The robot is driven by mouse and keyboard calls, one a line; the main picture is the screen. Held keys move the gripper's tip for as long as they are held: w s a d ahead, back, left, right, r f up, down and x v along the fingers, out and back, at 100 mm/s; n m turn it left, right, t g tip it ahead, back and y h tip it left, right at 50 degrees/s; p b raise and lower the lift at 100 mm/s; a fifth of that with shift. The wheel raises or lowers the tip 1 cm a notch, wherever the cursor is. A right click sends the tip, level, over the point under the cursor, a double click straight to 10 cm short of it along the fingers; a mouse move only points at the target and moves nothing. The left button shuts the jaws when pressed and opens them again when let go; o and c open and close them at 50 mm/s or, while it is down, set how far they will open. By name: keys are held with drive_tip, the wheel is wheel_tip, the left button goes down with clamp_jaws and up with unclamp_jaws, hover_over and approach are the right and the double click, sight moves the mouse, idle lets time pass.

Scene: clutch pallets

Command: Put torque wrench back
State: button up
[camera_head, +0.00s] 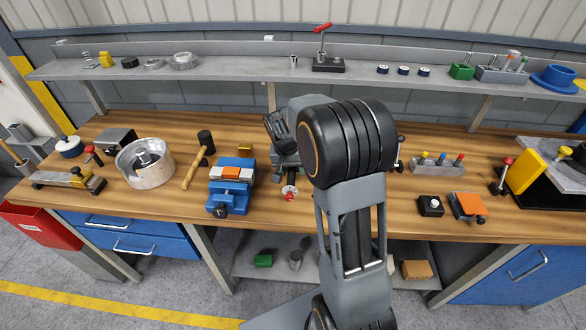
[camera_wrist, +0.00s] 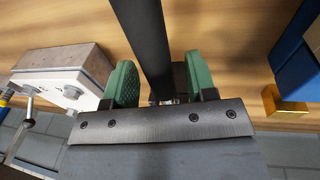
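In the wrist view a long black bar (camera_wrist: 148,40), which looks like the torque wrench, runs from the top edge down between the two green fingers of my gripper (camera_wrist: 161,78). The bar looks wider at the top and narrows toward the fingers. The bar's far end is out of frame. In the head view my arm hides much of the middle of the bench, and I cannot make out the whole wrench.
A blue vise (camera_head: 231,190) and a mallet (camera_head: 196,172) lie left of my arm. A brass block (camera_wrist: 284,105) shows right in the wrist view, and a pale box with bolts (camera_wrist: 66,84) left. A screwdriver rack (camera_head: 437,166) stands on the wooden bench (camera_head: 130,205). A shelf (camera_head: 230,70) runs behind.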

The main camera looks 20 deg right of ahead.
drive_tip(key=shift+r+p, duration=0.45)
drive_tip(key=shift+r, duration=0.05)
wheel_tip(320, 180, up, 12)
drive_tip(key=a+f, duration=0.1)
drive_tip(key=a, duration=0.1)
drive_tip(key=s+a+f+n+t+y, duration=0.1)
drive_tip(key=s+a+n+t, duration=0.1)
drive_tip(key=s, duration=0.7)
drive_tip(key=s+a+n+t+y, duration=0.1)
drive_tip(key=s+a+n+t, duration=0.1)
drive_tip(key=s, duration=0.7)
drive_tip(key=shift+s+a+f+n, duration=0.15)
drive_tip(key=shift+a+f+n, duration=0.2)
drive_tip(key=shift+a+n, duration=0.7)
drive_tip(key=shift+a, duration=0.15)
